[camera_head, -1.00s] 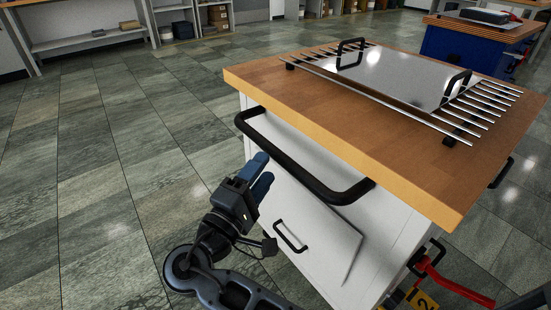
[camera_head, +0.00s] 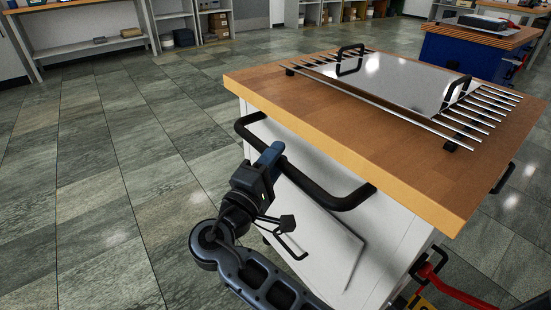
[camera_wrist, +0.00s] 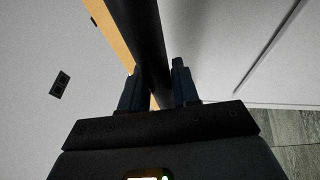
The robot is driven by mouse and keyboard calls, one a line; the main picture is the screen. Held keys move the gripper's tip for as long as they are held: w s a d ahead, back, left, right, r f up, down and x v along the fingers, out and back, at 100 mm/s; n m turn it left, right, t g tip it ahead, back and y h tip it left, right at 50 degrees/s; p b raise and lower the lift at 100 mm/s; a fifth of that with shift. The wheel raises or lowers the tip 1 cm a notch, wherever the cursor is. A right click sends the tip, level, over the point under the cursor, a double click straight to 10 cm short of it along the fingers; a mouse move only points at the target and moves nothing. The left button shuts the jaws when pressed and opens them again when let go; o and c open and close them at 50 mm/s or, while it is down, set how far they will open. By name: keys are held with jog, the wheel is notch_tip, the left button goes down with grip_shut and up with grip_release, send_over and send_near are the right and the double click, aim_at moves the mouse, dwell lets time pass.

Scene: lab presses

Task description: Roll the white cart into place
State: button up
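The white cart (camera_head: 335,240) has a wooden top (camera_head: 290,100) and a black push handle (camera_head: 325,196) along its near side. My gripper (camera_head: 271,156) is at the left part of this handle. In the wrist view, the handle (camera_wrist: 143,40) runs down between the two dark fingers of my gripper (camera_wrist: 160,90). The left finger overlaps the bar in the picture, and a gap shows between the bar and the right finger. The fingers look open around the bar. Whether the left finger touches it, I cannot tell.
A metal plate with black handles (camera_head: 395,80) lies on a rod rack on the cart top. A blue cart (camera_head: 455,55) stands at the back right. A red lever (camera_head: 455,290) is at the lower right. The tiled floor (camera_head: 110,170) on the left is clear.

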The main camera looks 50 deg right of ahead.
grip_shut()
jog(key=shift+s+a+p, duration=0.25)
jog(key=shift+a+p, duration=0.05)
jog(key=shift+a, duration=0.25)
jog(key=shift+s+a+p, duration=0.2)
jog(key=shift+a+p, duration=0.05)
jog(key=shift+a, duration=0.25)
jog(key=shift+o, duration=2.3)
grip_release()
jog(key=shift+d, duration=0.1)
